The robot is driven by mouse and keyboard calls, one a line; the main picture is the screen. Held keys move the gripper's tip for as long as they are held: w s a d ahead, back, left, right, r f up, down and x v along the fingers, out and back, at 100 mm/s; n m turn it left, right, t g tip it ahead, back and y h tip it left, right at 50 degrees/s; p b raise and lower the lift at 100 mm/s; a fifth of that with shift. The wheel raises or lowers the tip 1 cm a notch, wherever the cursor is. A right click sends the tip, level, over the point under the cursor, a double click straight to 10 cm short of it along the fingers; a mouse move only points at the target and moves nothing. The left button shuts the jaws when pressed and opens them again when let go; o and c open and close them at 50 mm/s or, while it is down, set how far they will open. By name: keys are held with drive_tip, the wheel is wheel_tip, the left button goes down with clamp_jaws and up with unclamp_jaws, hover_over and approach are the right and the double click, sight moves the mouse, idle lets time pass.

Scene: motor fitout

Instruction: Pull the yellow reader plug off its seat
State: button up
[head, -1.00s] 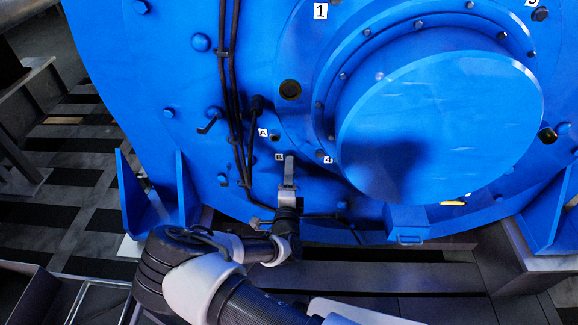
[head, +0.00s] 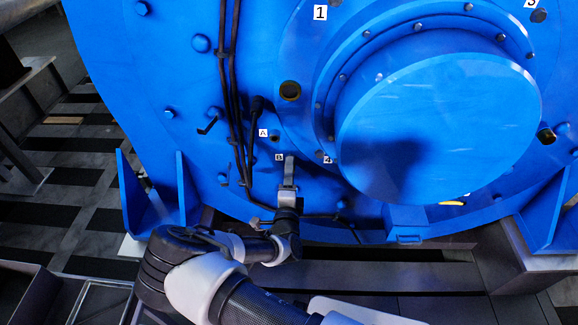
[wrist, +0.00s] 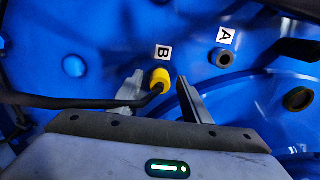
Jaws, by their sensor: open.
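The yellow reader plug (wrist: 160,80) sits at the label B (wrist: 162,53) on the blue motor face in the wrist view. A black cable runs from it to the left. My gripper (wrist: 160,92) is open, with one finger on each side of the plug. I cannot tell whether either finger touches it. In the head view my gripper (head: 288,172) is up against the motor face just below the label B (head: 279,157), and it hides the plug there.
An empty round socket (wrist: 222,58) lies by the label A (wrist: 228,36). Black cables (head: 233,90) run down the motor face left of my gripper. The large round blue cover (head: 440,130) juts out to the right.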

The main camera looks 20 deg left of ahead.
idle(0.4)
clamp_jaws()
drive_tip(key=shift+p+v, duration=1.4)
drive_tip(key=shift+v, duration=1.6)
drive_tip(key=shift+s+d, duration=0.1)
drive_tip(key=p+v, duration=0.3)
drive_tip(key=v, duration=1.8)
drive_tip(key=shift+s+d, duration=0.2)
drive_tip(key=shift+s, duration=0.15)
